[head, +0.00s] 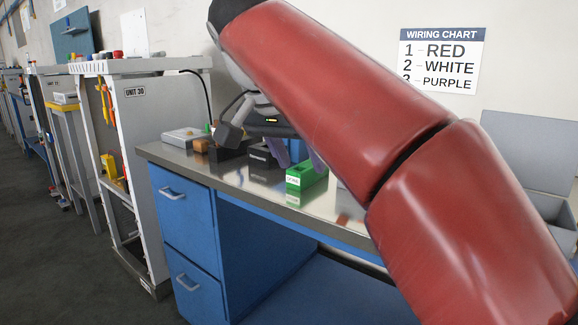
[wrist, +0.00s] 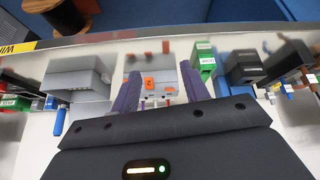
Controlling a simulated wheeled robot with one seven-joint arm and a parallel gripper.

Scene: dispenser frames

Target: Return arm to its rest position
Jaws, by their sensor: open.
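My gripper shows in the wrist view (wrist: 160,70), with its two purple fingers spread apart. Between and beyond them is a pale device with orange parts (wrist: 149,84); I see no grip on it. In the head view my red arm reaches across the bench, and the gripper is low over the worktop, partly hidden behind a green box marked DONE (head: 303,177). A green box also stands right of the fingers in the wrist view (wrist: 204,60).
The metal-topped bench (head: 232,183) has blue drawers. Black boxes (head: 263,156) and a light grey case (head: 184,137) stand on it. A grey box (wrist: 76,78) is left of the fingers. A shelf unit (head: 163,113) stands left; grey bins (head: 545,205) are right. A wiring chart (head: 441,58) hangs behind.

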